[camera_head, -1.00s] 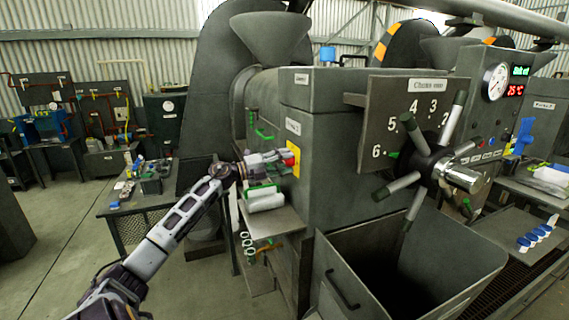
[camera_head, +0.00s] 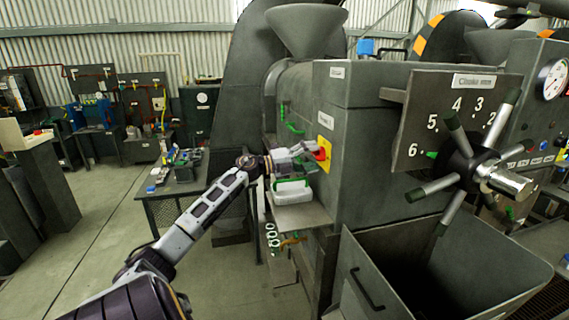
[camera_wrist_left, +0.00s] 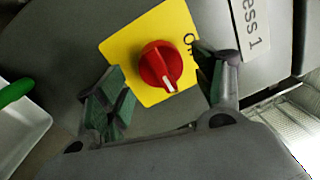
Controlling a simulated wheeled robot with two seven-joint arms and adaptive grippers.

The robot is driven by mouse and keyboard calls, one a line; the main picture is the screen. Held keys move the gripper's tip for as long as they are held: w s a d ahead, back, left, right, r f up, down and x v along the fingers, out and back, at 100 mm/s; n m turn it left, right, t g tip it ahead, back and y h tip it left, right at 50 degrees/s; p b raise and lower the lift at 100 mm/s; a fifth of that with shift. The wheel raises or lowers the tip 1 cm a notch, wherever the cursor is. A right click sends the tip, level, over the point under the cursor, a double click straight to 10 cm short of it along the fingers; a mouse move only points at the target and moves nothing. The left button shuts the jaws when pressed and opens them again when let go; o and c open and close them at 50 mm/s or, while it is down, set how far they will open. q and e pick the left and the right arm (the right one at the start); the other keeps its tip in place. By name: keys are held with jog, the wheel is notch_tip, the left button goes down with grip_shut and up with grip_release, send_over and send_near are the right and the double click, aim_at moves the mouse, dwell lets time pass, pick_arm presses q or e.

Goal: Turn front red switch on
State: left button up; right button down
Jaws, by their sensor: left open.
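The red rotary switch (camera_wrist_left: 160,66) sits on a yellow plate (camera_wrist_left: 134,38) in the left wrist view. Its white pointer mark faces down and slightly right in that view. A letter on the plate's right side is partly hidden by a finger. My left gripper (camera_wrist_left: 161,72) is open, with one green-padded finger on each side of the knob; contact cannot be told. In the head view, my left gripper (camera_head: 308,155) is at the yellow plate (camera_head: 326,143) on the machine's front, partly covering the red switch (camera_head: 321,154). My right gripper is not in view.
A small shelf (camera_head: 302,218) with a white, green-handled object (camera_head: 292,191) is just below the gripper. The choke wheel (camera_head: 462,163) and an open grey bin (camera_head: 355,262) are to the right. A side table (camera_head: 165,190) stands left; the floor there is clear.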

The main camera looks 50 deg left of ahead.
pick_arm(q)
jog(key=r+v, duration=0.1)
jog(key=v, duration=0.9)
jog(key=shift+s+a+f, duration=0.15)
jog(key=shift+s+f, duration=0.1)
jog(key=shift+f, duration=0.25)
dwell(0.5)
